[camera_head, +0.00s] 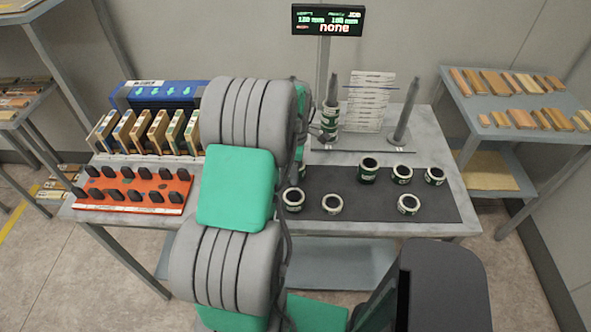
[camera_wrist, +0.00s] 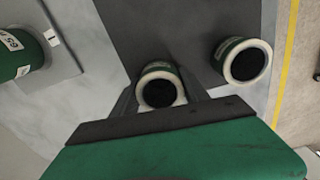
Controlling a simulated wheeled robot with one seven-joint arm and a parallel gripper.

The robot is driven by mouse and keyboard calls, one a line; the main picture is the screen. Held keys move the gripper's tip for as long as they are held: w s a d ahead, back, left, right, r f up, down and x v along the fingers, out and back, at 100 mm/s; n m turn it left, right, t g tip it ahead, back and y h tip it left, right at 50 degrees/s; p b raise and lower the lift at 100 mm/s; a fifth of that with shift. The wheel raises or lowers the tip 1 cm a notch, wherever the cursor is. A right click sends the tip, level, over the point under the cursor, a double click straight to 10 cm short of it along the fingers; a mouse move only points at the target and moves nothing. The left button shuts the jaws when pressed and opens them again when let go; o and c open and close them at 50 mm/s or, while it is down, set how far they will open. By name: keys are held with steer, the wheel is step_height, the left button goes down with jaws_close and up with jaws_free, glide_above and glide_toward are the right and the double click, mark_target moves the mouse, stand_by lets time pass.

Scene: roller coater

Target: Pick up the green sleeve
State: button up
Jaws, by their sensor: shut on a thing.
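In the wrist view, my gripper (camera_wrist: 159,95) is shut on a green sleeve (camera_wrist: 155,69), a short tube with a pale rim and dark hollow. One finger is on each side of it, near the edge of the dark mat. In the head view, my arm hides the gripper and this sleeve. Another green sleeve with a pale rim (camera_wrist: 243,60) stands apart at the upper right of the wrist view. A taller green sleeve (camera_head: 368,171) stands on the mat in the head view. Whether the held sleeve touches the mat I cannot tell.
Several pale-rimmed sleeves, one at the front right (camera_head: 409,204), stand on the mat (camera_head: 365,207). Behind it, a left post (camera_head: 331,90) carries a green sleeve; the right post (camera_head: 406,110) is bare. An orange rack (camera_head: 130,197) is at left. A display (camera_head: 327,20) reads "none".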

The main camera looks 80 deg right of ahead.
steer(key=shift+c, duration=1.2)
steer(key=shift+r, duration=0.1)
steer(key=shift+d+r, duration=0.1)
steer(key=shift+r, duration=0.2)
step_height(320, 180, up, 2)
steer(key=shift+r+b, duration=0.25)
steer(key=shift+b, duration=0.15)
steer(key=s+a+r+b, duration=0.4)
steer(key=s+a+r, duration=0.2)
steer(key=a+r, duration=0.3)
steer(key=a, duration=0.4)
steer(key=shift+r, duration=0.35)
steer(key=shift+d, duration=0.1)
